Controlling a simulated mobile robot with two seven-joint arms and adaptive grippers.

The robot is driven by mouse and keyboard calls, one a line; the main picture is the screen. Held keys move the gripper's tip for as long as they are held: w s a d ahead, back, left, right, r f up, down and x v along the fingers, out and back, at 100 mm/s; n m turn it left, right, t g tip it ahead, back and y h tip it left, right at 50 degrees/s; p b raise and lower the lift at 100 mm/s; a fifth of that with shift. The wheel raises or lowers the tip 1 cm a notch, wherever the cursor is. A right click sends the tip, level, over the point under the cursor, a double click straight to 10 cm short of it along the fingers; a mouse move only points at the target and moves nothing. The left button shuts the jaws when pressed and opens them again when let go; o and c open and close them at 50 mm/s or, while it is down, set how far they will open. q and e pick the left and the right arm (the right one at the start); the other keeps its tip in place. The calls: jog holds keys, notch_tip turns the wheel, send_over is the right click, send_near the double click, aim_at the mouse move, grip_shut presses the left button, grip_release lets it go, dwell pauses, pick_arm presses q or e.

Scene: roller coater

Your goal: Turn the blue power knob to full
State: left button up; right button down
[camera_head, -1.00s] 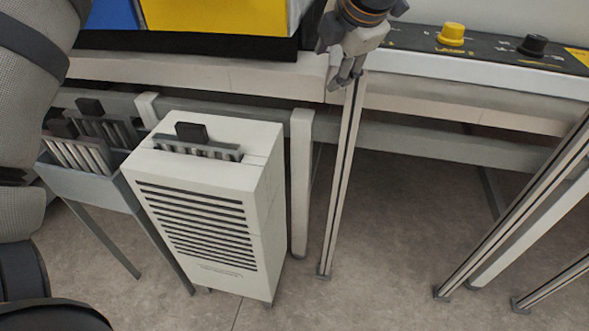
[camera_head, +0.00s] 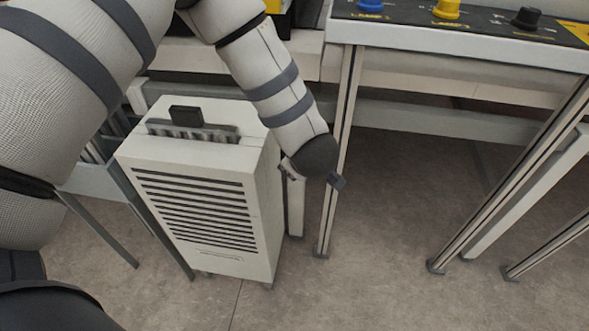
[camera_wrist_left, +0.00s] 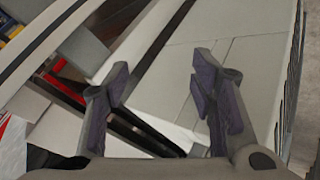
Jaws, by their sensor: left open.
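The blue power knob (camera_head: 369,5) shows at the top edge of the head view, on the dark control panel; its top is cut off by the frame. My left arm reaches down from the upper left, well below and left of the knob. My left gripper (camera_wrist_left: 161,84) is open and empty in the left wrist view, with pale flat surfaces beyond its fingers. In the head view the gripper is mostly hidden at the arm's dark lower end. The knob is not recognisable in the wrist view. My right gripper is not in view.
A yellow knob (camera_head: 447,9) and a black knob (camera_head: 527,18) sit right of the blue one on the control panel (camera_head: 480,24). A white vented cabinet (camera_head: 200,215) stands below at the left. Metal legs (camera_head: 337,150) support the bench. Open floor lies at the lower right.

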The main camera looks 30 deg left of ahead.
pick_arm(q)
jog(key=shift+s+f+m+h, duration=0.3)
jog(key=shift+s+f+m, duration=0.5)
jog(key=shift+s+f, duration=0.4)
jog(key=shift+w, duration=0.1)
jog(key=s+f+m+g+h, duration=0.2)
jog(key=s+f+m, duration=0.3)
jog(key=s+f, duration=0.4)
jog(key=s+f+m+g+h, duration=0.2)
jog(key=s+m+g, duration=0.5)
jog(key=s, duration=2)
jog(key=shift+a+f+m, duration=0.15)
jog(key=shift+a+m, duration=0.1)
jog(key=shift+m, duration=0.65)
